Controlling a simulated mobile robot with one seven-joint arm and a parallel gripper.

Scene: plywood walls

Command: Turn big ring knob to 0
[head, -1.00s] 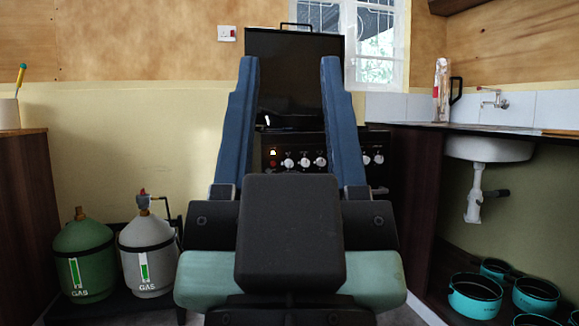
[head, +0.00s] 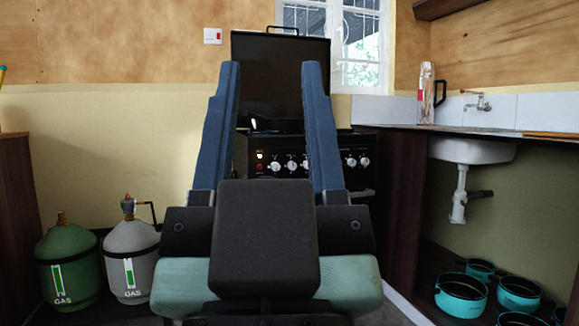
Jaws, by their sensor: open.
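The black stove (head: 288,150) stands ahead against the back wall, with its dark lid (head: 280,80) raised. A row of white knobs (head: 291,166) runs along its front panel, some between my fingers and some to the right of them. I cannot tell which one is the big ring knob, and their markings are too small to read. My gripper (head: 270,70) is open and empty, its two blue fingers pointing up in the picture, in front of the stove and apart from the knobs. The fingers hide parts of the panel.
A green gas bottle (head: 67,262) and a grey gas bottle (head: 131,255) stand at the lower left. A dark counter with a sink (head: 470,150) is on the right. Teal pots (head: 461,294) sit below it. A dark cabinet (head: 18,215) is at the far left.

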